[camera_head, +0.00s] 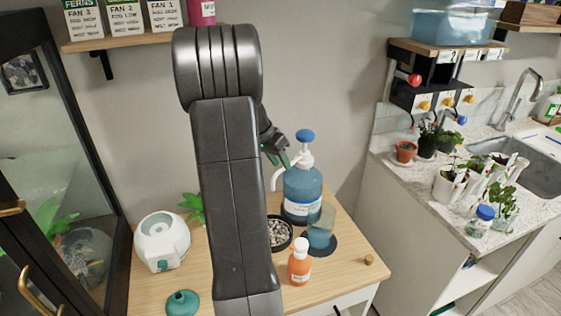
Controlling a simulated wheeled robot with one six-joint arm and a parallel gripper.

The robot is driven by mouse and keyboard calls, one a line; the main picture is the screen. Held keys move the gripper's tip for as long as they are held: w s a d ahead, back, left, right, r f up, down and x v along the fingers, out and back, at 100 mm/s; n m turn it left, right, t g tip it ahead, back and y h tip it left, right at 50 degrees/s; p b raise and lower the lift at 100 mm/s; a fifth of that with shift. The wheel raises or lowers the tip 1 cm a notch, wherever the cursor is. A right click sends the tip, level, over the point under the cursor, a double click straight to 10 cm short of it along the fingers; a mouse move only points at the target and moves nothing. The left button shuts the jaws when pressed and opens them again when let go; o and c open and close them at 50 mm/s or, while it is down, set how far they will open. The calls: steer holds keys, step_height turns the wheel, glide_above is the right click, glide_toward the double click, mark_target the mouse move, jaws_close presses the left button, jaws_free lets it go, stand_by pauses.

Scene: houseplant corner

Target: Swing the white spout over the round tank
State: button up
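A blue pump bottle (303,188) stands on the wooden table, with a blue knob on top. Its white spout (275,180) points left and curves downward, close to my arm. A round white tank (162,240) with an opening on top stands at the table's left; the spout is well to its right, not over it. My gripper (279,157) is partly hidden behind my own arm, near the upper left of the pump's neck. Its dark fingers with green parts show, but I cannot tell whether they touch the pump or are open.
A dark dish of pebbles (279,232), a blue cup (319,236), an orange bottle (299,262) and a teal funnel-like piece (182,303) share the table. A glass cabinet (62,150) stands left. A counter with plants and a sink (535,170) is right.

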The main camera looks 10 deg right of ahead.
steer(key=shift+d+f, duration=0.25)
steer(key=shift+f, duration=0.25)
jaws_close()
